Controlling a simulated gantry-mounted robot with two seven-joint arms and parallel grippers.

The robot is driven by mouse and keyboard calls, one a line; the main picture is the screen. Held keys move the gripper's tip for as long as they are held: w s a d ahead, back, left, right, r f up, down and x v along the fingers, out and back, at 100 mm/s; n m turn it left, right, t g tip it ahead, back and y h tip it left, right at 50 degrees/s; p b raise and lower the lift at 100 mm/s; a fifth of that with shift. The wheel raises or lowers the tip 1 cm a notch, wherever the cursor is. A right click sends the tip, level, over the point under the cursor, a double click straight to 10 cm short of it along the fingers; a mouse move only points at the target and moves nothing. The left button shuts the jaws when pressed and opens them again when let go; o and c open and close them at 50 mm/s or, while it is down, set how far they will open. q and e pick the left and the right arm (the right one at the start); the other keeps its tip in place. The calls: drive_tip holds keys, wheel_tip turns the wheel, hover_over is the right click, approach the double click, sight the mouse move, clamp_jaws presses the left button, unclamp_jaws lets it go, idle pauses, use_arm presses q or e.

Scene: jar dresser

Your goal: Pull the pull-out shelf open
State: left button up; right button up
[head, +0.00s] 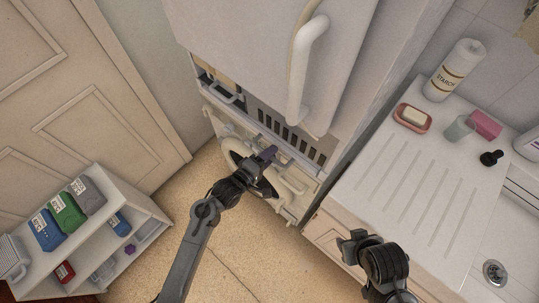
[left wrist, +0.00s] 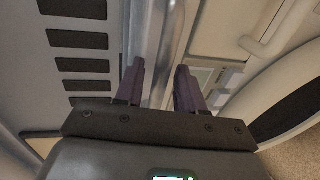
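The pull-out shelf shows as a narrow pale front edge (head: 302,164) between the vented upper unit and the round-doored machine below. It looks pushed in. My left gripper (head: 269,153) is at this edge, near its middle. In the left wrist view, the two purple fingers (left wrist: 158,85) are apart, with the pale, shiny shelf edge (left wrist: 158,40) running between them. Contact with the fingers cannot be told. My right gripper (head: 349,246) hangs over the front of the counter at lower right, away from the shelf; its finger opening is unclear.
A white upper unit with a long curved handle (head: 301,75) stands above. A low rack (head: 130,205) with boxes stands at left. Floor in front is clear.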

use_arm(q)
clamp_jaws()
idle(0.4)
